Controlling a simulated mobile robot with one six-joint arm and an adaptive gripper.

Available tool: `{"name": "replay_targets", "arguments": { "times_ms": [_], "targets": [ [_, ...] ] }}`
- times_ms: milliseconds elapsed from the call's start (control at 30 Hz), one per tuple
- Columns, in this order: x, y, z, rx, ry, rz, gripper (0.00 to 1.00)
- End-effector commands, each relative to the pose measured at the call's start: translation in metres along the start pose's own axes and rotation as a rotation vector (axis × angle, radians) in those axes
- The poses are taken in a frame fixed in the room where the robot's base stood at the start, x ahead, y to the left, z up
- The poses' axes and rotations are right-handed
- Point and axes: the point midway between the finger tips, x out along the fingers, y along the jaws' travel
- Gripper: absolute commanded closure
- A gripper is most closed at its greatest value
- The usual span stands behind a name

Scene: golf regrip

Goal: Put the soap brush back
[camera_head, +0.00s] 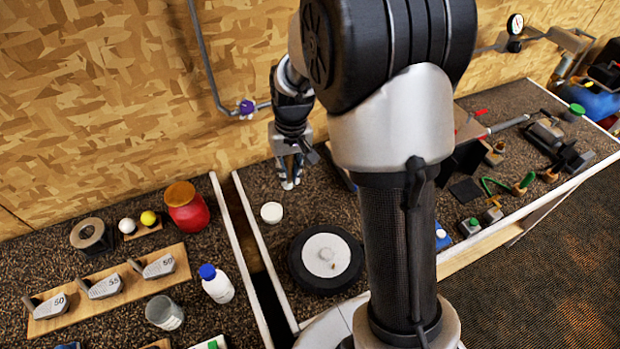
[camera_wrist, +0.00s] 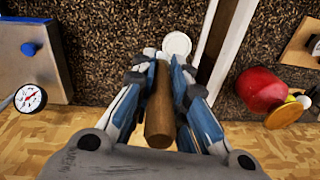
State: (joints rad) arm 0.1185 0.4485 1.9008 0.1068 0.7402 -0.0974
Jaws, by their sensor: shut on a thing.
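My gripper (camera_wrist: 160,76) is shut on the soap brush, whose brown wooden handle (camera_wrist: 159,112) runs between the two fingers in the wrist view. The brush's bristle end is hidden or too small to make out. A small white round dish or lid (camera_head: 271,212) lies on the bench just in front of the gripper. It also shows in the wrist view (camera_wrist: 177,43), beyond the fingertips.
White rails (camera_head: 264,262) edge a dark gap left of the gripper. Beyond it stand a red jar (camera_head: 187,207), a blue-capped white bottle (camera_head: 216,284) and a wooden club-head rack (camera_head: 110,288). A black wheel-like disc (camera_head: 326,260) lies in front. A blue-grey gauge box (camera_wrist: 32,55) stands beside the gripper.

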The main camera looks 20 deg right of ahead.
Motion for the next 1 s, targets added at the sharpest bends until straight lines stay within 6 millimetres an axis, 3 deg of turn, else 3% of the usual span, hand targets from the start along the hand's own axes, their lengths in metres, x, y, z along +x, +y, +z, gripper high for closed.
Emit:
{"name": "replay_targets", "arguments": {
  "times_ms": [33,200,433,567,1000],
  "targets": [
    [-0.015,0.008,-0.006,0.036,-0.006,0.014,1.0],
    [-0.038,0.037,-0.026,0.177,-0.027,0.056,1.0],
    [-0.049,0.061,-0.04,0.288,-0.045,0.081,1.0],
    [-0.027,0.064,-0.039,0.298,-0.051,0.082,1.0],
    [0.086,0.071,-0.032,0.295,-0.049,0.081,1.0]
  ]
}}
